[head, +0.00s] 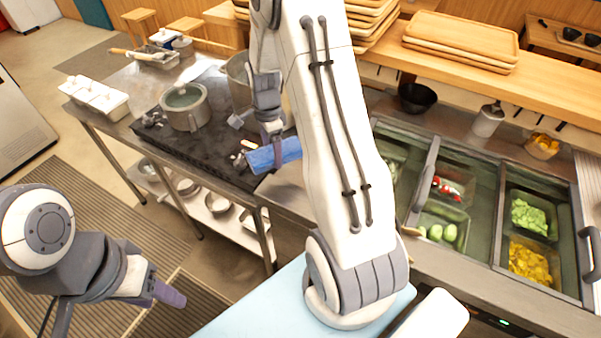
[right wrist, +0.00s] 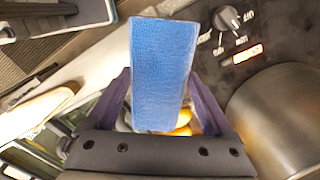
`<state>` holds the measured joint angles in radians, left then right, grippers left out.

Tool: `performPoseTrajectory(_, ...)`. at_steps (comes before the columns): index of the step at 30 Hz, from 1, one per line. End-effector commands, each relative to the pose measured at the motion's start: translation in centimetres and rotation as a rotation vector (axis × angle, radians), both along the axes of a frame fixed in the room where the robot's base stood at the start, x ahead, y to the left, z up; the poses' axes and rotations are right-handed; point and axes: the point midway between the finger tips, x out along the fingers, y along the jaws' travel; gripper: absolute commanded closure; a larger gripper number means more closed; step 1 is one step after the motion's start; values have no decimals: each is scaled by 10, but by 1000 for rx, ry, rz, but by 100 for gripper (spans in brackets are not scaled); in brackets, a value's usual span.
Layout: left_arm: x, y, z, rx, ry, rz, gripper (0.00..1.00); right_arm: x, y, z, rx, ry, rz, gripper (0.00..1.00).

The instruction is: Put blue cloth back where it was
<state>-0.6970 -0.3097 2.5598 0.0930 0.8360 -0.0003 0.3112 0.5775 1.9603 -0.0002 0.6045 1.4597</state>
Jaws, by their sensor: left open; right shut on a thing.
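The blue cloth (head: 277,154) is a folded, oblong piece held in the air beside the front edge of the black stove. My right gripper (head: 273,138) is shut on it. In the right wrist view the blue cloth (right wrist: 161,70) stands out between the two purple fingers of my right gripper (right wrist: 161,105). My left gripper (head: 170,293) is at the lower left of the head view, over the floor mats, and is open and empty. My right arm hides part of the middle of the scene.
A pot (head: 184,107) stands on the black stove (head: 155,118), with a larger pot behind it. Topping bins (head: 462,200) fill the counter at right. Wooden trays (head: 460,40) and a black bowl (head: 416,98) are at the back.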

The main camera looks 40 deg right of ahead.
Motion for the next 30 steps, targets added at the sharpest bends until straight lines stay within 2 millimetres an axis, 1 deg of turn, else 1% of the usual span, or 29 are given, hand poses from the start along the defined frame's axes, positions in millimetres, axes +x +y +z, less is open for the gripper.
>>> performPoseTrajectory(1,0,0,9,0,0,0,50,-4,-15,2,0,2,-155,74)
performPoseTrajectory(3,0,0,14,0,0,0,50,-9,-32,0,0,2,-368,74)
performPoseTrajectory(6,0,0,20,0,0,-1,50,-15,-52,-4,0,1,-622,74)
performPoseTrajectory(9,0,0,24,0,0,-1,50,-21,-65,-7,-1,1,-809,74)
performPoseTrajectory(12,0,0,26,0,0,-1,50,-24,-73,-9,-1,0,-922,74)
performPoseTrajectory(14,0,0,28,0,0,-1,50,-25,-75,-13,-1,1,-959,74)
performPoseTrajectory(16,0,0,32,0,0,-2,50,-26,-76,-22,-1,4,-980,74)
performPoseTrajectory(22,0,0,44,0,0,-4,50,-26,-76,-56,-1,4,-982,74)
performPoseTrajectory(28,0,0,49,0,0,-5,50,-25,-76,-75,0,2,-980,74)
performPoseTrajectory(30,0,0,54,0,0,-5,50,-26,-75,-84,-1,4,-980,74)
